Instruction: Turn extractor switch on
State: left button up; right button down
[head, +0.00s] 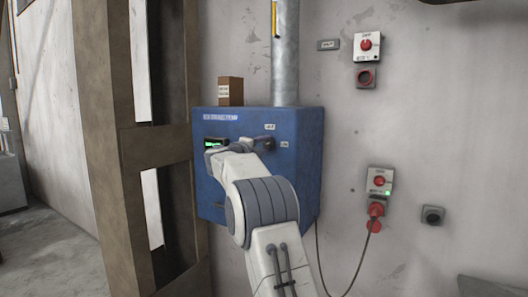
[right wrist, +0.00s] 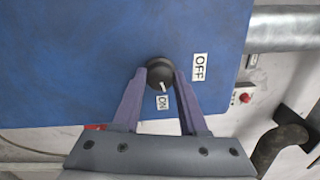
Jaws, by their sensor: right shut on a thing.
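The extractor switch is a round black knob (right wrist: 160,73) on the front of the blue extractor box (head: 228,198). In the right wrist view an OFF label (right wrist: 200,67) is beside the knob and an ON label (right wrist: 163,102) is just below it. The knob's white mark points down toward the ON label. My right gripper (right wrist: 162,80) is shut on the knob, one purple finger on each side of it. In the head view my right arm reaches up to the box and covers part of its front. My left gripper is not in view.
A small green-lit display (head: 214,143) is on the box's left side. A brown block (head: 230,91) stands on top beside a grey pipe (head: 285,55). Red-button switch boxes (head: 367,46) and a red plug with a cable (head: 376,211) are on the wall to the right. A post (head: 110,140) stands left.

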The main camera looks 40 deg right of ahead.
jog(key=shift+f+m+b, duration=0.1)
jog(key=shift+m+b, duration=0.6)
jog(key=shift+m, duration=1)
jog(key=shift+c, duration=2.2)
grip_release()
jog(key=b+v, duration=0.3)
jog(key=v, duration=0.7)
jog(key=shift+a+b, duration=0.25)
jog(key=shift+b, duration=0.1)
